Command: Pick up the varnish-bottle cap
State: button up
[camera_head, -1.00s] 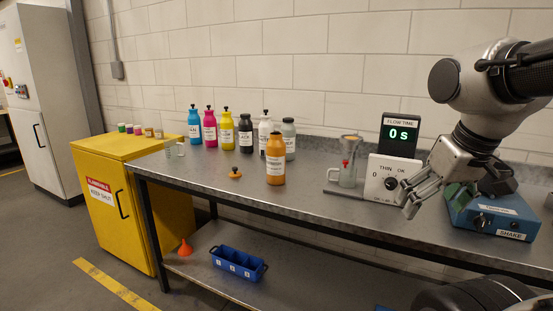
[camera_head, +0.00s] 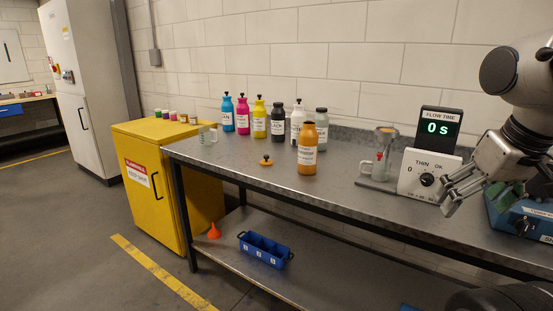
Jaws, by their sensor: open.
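An orange cap with a dark tip (camera_head: 266,161) lies on the grey metal bench, near its front edge. An orange bottle (camera_head: 307,157) with a white label stands just right of it, with no black tip on top. I cannot read the label, but the cap's colour matches this bottle. My gripper (camera_head: 447,203) is at the right of the picture, open and empty. It hangs in front of the flow-time device, far to the right of the cap and apart from it.
Several colour bottles (camera_head: 259,120) stand in a row behind the cap. The flow-time device (camera_head: 430,177) and a blue shaker (camera_head: 520,218) are at right. A yellow cabinet (camera_head: 150,215) stands left. Bench around the cap is clear.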

aim_at(266, 162)
jog(key=i+j+z, duration=0.1)
jog(key=i+j, duration=0.35)
jog(key=j, duration=0.2)
jog(key=i+j+z, duration=0.25)
jog(key=i+j, duration=0.2)
jog(key=j, duration=0.25)
jog(key=i+j, duration=0.2)
jog(key=j, duration=0.15)
jog(key=i+j+z, duration=0.15)
jog(key=j, duration=0.2)
jog(key=i+j+z, duration=0.1)
jog(key=i+j, duration=0.15)
jog(key=j, duration=0.15)
